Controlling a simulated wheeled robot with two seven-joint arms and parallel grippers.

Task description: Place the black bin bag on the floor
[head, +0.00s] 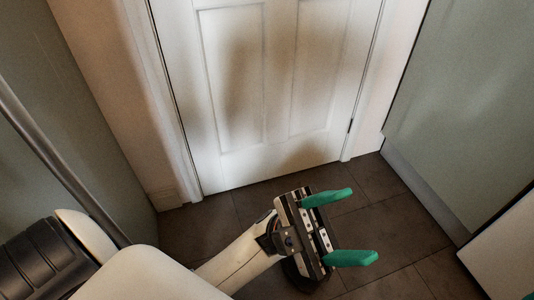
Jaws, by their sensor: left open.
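My left gripper (363,224) reaches in from the bottom over the dark tiled floor (390,225). Its two green fingers are spread wide apart, with only floor visible between them. No black bin bag can be made out for certain. A small dark shape (304,282) shows just below the left gripper's body; I cannot tell whether it is part of my wrist or something on the floor. A tiny green tip (529,297) at the bottom right corner looks like my right gripper, nearly all of it out of frame.
A closed white panelled door (265,90) stands ahead. A grey-green wall or cabinet panel (465,100) rises on the right, with a white surface (510,255) below it. A metal rail (50,150) runs along the left. The floor right of the left gripper is clear.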

